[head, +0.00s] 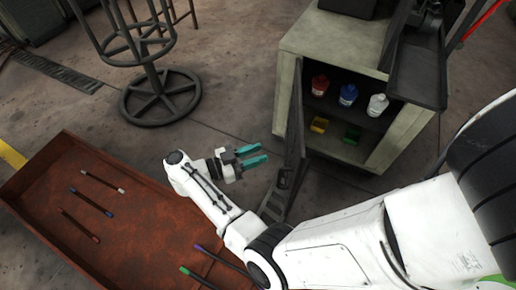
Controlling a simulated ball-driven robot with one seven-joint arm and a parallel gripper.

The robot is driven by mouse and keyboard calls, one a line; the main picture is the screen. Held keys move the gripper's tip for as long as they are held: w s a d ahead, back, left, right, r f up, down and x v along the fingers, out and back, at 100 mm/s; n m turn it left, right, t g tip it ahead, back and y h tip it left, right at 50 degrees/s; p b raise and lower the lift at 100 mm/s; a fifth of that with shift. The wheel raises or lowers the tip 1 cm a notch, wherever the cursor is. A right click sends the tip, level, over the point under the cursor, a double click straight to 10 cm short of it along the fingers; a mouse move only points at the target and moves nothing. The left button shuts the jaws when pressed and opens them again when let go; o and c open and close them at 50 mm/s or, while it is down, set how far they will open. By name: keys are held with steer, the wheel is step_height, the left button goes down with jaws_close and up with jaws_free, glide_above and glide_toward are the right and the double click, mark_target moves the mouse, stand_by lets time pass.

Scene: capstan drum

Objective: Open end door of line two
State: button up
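A grey-green cabinet (330,42) stands at the upper right with its front open. Its dark door (294,135) is swung out towards the left, with a handle-like fitting low on its face. My gripper (261,153) has teal fingers, parted with nothing between them. It is just left of the door, pointing at it, with a small gap seen between the fingertips and the door. I see no marking that shows which door or line is line two.
Inside the cabinet are red (320,85), blue (348,94) and white (377,104) bottles, with yellow (319,125) and green (352,134) items below. A rusty tray (140,215) holds several dark rods with coloured ends. A stool (160,96) stands at upper left.

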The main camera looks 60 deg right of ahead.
steer(key=shift+s+a+r, duration=0.2)
steer(key=shift+s, duration=0.4)
steer(key=shift+c, duration=0.3)
